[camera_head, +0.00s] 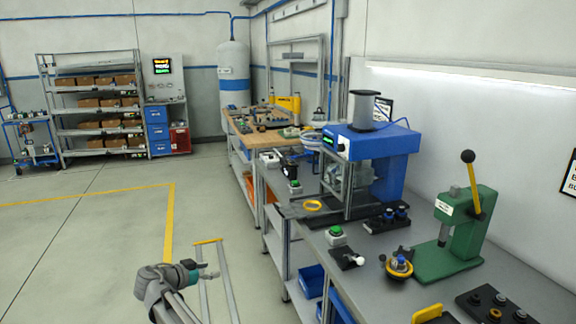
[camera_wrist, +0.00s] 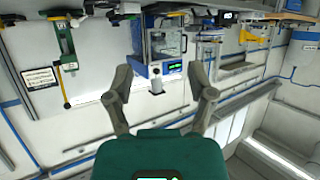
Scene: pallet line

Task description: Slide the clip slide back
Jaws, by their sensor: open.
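The clip slide is not clearly identifiable. A small dark block with a white knob (camera_head: 347,259) sits near the bench's front edge, between a green push button (camera_head: 335,235) and a round yellow-and-blue part (camera_head: 399,266); I cannot tell whether it is the clip slide or how its slide stands. My gripper (camera_head: 208,269) is at the lower left in the head view, over the floor and apart from the bench. In the wrist view my gripper (camera_wrist: 159,75) has its two fingers spread wide with nothing between them. The wrist picture is upside down.
A blue press (camera_head: 370,145) and a green lever press (camera_head: 465,230) stand on the grey bench (camera_head: 300,233). A yellow ring (camera_head: 313,205) lies near the blue press. Blue bins (camera_head: 312,280) sit below. A yellow-topped frame (camera_head: 208,241) stands by my gripper. Floor at left is open.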

